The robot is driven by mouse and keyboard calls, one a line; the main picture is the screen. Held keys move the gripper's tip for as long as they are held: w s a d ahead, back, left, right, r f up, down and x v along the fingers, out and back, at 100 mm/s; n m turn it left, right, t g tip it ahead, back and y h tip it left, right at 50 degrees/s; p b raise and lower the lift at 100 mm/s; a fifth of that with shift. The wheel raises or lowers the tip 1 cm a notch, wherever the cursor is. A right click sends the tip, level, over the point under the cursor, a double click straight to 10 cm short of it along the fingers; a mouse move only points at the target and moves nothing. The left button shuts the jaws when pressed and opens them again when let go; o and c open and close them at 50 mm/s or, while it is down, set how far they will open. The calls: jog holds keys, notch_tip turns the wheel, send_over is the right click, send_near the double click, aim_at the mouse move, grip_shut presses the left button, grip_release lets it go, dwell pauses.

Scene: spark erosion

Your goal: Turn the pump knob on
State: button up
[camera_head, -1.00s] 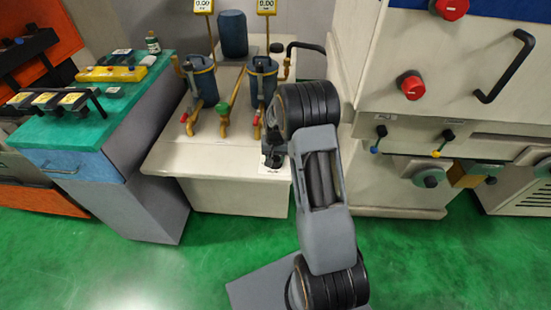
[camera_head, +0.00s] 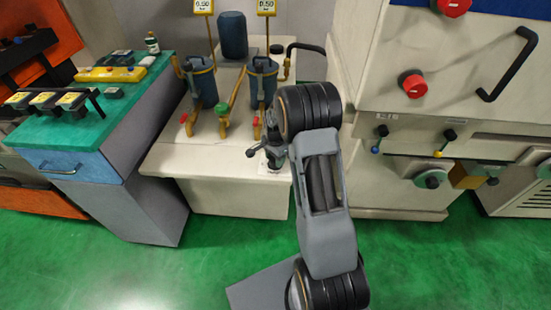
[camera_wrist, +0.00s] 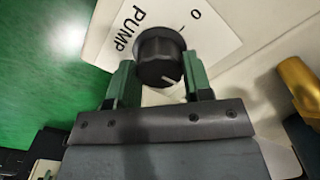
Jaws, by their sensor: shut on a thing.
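The pump knob (camera_wrist: 160,58) is a round black knob with a white pointer line, seen in the wrist view. It stands on a white label (camera_wrist: 128,28) reading PUMP with a 0 and a short stroke. The pointer line is toward the lower right of the knob's face in that view. My gripper (camera_wrist: 158,80) has its two green fingers on either side of the knob, shut on it. In the head view my gripper (camera_head: 266,150) is at the front of the white bench (camera_head: 175,160), and the knob is hidden.
Two blue canisters (camera_head: 200,85) (camera_head: 263,80) with brass pipes stand behind my gripper. The right gauge (camera_head: 267,6) reads 0.50, the left gauge (camera_head: 203,6) 0.00. A machine cabinet (camera_head: 450,70) with red knobs is close on the right. Green floor is free in front.

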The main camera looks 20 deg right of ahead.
jog(key=shift+m, duration=0.5)
jog(key=o, duration=0.9)
notch_tip(320, 180, up, 14)
jog(key=shift+f+p, duration=0.1)
jog(key=shift+p, duration=0.35)
dwell(0.4)
